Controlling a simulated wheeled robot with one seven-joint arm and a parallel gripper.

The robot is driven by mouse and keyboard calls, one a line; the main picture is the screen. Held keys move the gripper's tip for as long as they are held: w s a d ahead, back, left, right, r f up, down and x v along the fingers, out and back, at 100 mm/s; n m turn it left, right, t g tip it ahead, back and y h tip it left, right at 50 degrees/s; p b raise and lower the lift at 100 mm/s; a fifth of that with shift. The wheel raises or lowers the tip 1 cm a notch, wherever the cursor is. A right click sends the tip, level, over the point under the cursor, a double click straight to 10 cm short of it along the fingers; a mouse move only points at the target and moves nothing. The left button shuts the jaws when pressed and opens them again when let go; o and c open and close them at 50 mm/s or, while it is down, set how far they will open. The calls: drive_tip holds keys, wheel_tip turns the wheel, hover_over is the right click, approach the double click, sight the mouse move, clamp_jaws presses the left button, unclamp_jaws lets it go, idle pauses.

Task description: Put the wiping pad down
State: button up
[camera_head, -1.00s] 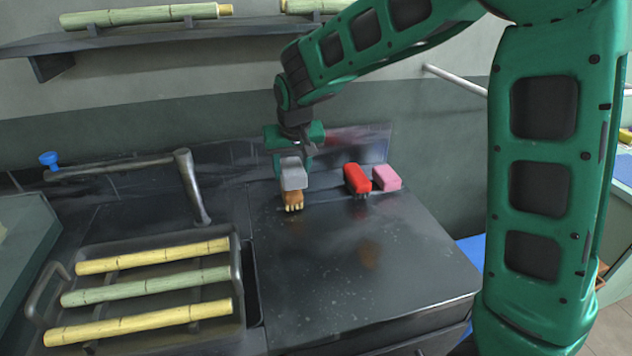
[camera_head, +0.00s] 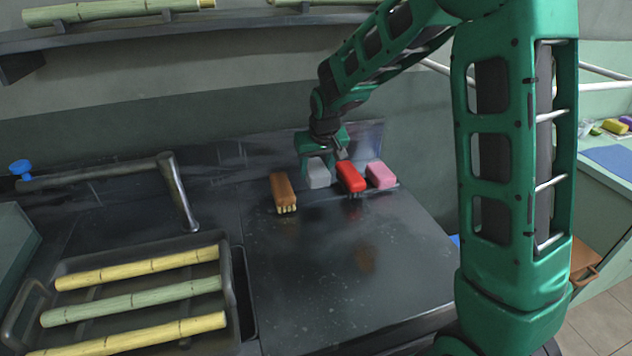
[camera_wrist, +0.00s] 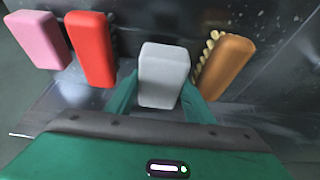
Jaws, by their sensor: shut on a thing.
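The wiping pad appears to be the grey block (camera_head: 318,173). It shows large between my green fingers in the wrist view (camera_wrist: 163,76). My gripper (camera_head: 320,163) is shut on it, with one finger along each side (camera_wrist: 158,100). The pad is at the back of the dark worktop, between the brown brush and the red brush. It is low, at about their level; I cannot tell whether its underside touches the worktop. The red brush partly hides its right side in the head view.
The brown brush (camera_head: 283,192) stands left of the pad, the red brush (camera_head: 350,177) close on its right, then a pink block (camera_head: 381,175). The front of the worktop (camera_head: 340,280) is clear. A tray (camera_head: 236,335) with cane pieces lies at the left.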

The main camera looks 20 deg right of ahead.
drive_tip(key=shift+d+f, duration=0.3)
drive_tip(key=shift+d, duration=0.05)
drive_tip(key=shift+f, duration=1.85)
drive_tip(key=shift+f, duration=0.55)
drive_tip(key=o, duration=1)
drive_tip(key=shift+c, duration=0.2)
drive_tip(key=shift+w, duration=0.1)
drive_tip(key=shift+r, duration=0.25)
drive_tip(key=v, duration=1.2)
drive_tip(key=shift+r, duration=0.3)
